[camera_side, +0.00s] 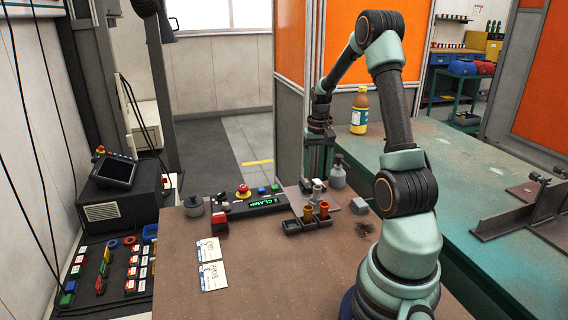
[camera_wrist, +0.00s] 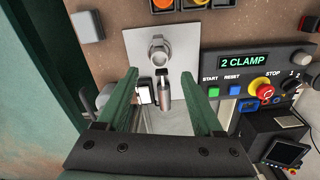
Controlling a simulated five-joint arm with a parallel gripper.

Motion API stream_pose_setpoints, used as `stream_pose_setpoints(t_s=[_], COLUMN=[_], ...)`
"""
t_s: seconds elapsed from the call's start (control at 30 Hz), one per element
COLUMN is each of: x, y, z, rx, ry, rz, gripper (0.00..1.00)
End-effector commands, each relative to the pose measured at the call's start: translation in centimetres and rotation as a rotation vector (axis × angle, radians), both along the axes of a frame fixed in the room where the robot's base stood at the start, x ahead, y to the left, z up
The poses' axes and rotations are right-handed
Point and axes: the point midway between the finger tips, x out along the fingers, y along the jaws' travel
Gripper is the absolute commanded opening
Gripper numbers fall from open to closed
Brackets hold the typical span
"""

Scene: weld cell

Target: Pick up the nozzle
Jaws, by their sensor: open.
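Two copper-orange cylinders, which look like nozzles, stand upright in a black holder (camera_side: 292,227): a left one (camera_side: 308,213) and a right one (camera_side: 324,210). In the wrist view their orange tops (camera_wrist: 163,4) are cut by the top edge. A silver round fitting (camera_wrist: 158,48) sits on a grey metal plate (camera_wrist: 187,45), with a small clamp with a grey cylindrical end (camera_wrist: 163,95) beside it. I cannot tell whether the fitting is a nozzle. My gripper (camera_wrist: 159,74) is open and empty, pointing down above the plate. In the side view my gripper (camera_side: 318,170) is behind the holder.
A control box (camera_wrist: 245,75) reading "2 CLAMP", with a red stop button (camera_wrist: 264,89), lies beside the plate. A grey bottle (camera_side: 338,172) stands close to my gripper. A grey block (camera_side: 359,206) is right of the holder. The front table is mostly clear.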

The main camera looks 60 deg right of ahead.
Motion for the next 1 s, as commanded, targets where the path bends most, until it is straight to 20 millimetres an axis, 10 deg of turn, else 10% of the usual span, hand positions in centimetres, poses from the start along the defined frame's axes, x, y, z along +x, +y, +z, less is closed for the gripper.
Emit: stream_pose_setpoints(t_s=[0.83, 1.0], x=[-0.6, -0.6], y=[0.6, 0.6], z=[-6.2, -6.1], rx=[-0.001, -0.001], ry=[-0.001, -0.001], rz=[0.001, 0.001], gripper=[0.68, 0.07])
